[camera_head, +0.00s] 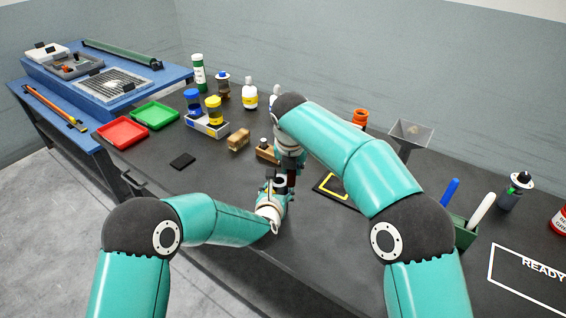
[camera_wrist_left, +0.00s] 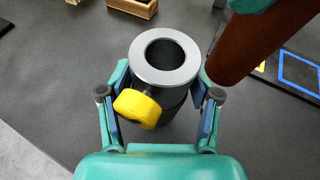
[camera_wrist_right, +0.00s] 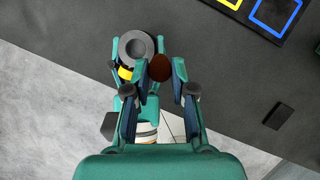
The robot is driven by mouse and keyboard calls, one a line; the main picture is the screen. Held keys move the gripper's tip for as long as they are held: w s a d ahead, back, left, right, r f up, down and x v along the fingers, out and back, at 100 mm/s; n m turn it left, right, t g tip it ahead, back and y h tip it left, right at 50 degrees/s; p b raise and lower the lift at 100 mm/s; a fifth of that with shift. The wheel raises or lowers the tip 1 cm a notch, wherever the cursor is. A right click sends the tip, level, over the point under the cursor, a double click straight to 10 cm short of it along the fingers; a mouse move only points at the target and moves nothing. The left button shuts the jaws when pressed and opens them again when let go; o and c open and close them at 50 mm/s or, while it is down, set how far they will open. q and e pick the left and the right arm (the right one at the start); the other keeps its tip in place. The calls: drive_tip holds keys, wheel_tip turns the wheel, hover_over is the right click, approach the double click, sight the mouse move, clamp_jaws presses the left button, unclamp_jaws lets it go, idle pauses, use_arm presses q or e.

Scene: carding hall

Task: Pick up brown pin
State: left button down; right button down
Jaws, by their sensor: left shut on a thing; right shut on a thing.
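The brown pin (camera_wrist_left: 252,45) is a dark reddish-brown rod held in my right gripper (camera_wrist_right: 161,72). Its round end shows between the fingers in the right wrist view, and a little of the pin (camera_head: 291,180) shows in the head view. My left gripper (camera_wrist_left: 160,95) is shut on a dark grey cylinder with a light grey ring top (camera_wrist_left: 164,56), an open hole and a yellow knob (camera_wrist_left: 140,108) on its side. In the left wrist view the pin is beside the ring, to its right, not in the hole. The arms partly hide both grippers in the head view.
A small brown block (camera_head: 238,139) and a wooden box (camera_head: 267,152) stand behind the grippers. A dark mat with a yellow outline (camera_head: 335,190) lies to the right. Red (camera_head: 122,133) and green (camera_head: 154,115) trays sit at left. The bench front is mostly clear.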

use_arm(q)
drive_tip(key=shift+f, duration=0.15)
use_arm(e)
drive_tip(key=s+d, duration=0.8)
drive_tip(key=d, duration=0.3)
drive_tip(key=shift+d, duration=0.2)
drive_tip(key=shift+s, duration=0.1)
use_arm(q)
drive_tip(key=shift+c, duration=0.8)
unclamp_jaws()
drive_tip(key=shift+s+r, duration=0.25)
drive_tip(key=v, duration=1.1)
drive_tip(key=shift+s, duration=0.25)
